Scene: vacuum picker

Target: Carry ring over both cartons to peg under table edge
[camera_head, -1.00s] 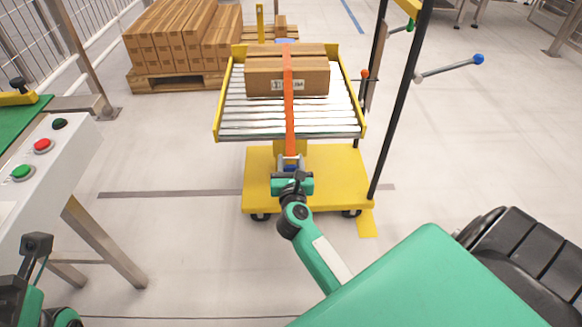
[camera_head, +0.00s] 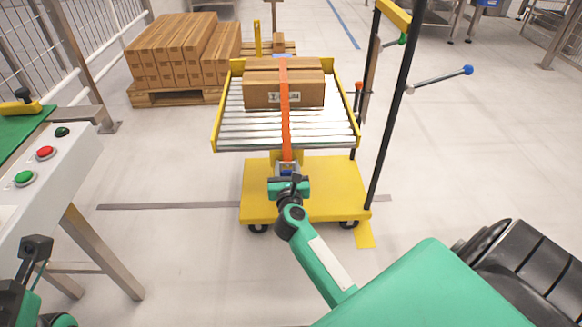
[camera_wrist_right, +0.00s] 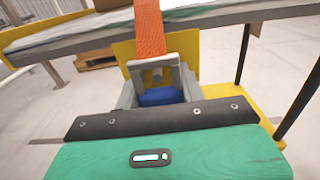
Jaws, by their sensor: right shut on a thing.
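Two brown cartons (camera_head: 262,93) sit side by side, front and back, on the roller table (camera_head: 240,136). An orange strap (camera_head: 285,115) runs over both cartons and down past the table's near edge; it shows large in the right wrist view (camera_wrist_right: 149,28). My right gripper (camera_head: 287,172) is shut at the strap's lower end, just below and in front of that edge. A blue piece (camera_wrist_right: 160,96), seemingly the ring, shows between its grey fingers, partly hidden. The peg cannot be made out. My left gripper (camera_head: 36,247) is at the lower left, away from the cart.
The table stands on a yellow wheeled base (camera_head: 330,200). A black post (camera_head: 388,130) and a blue-knobbed lever (camera_head: 440,80) are on its right. A button console (camera_head: 40,165) stands left. A pallet of cartons (camera_head: 180,55) is behind left. Floor between console and cart is clear.

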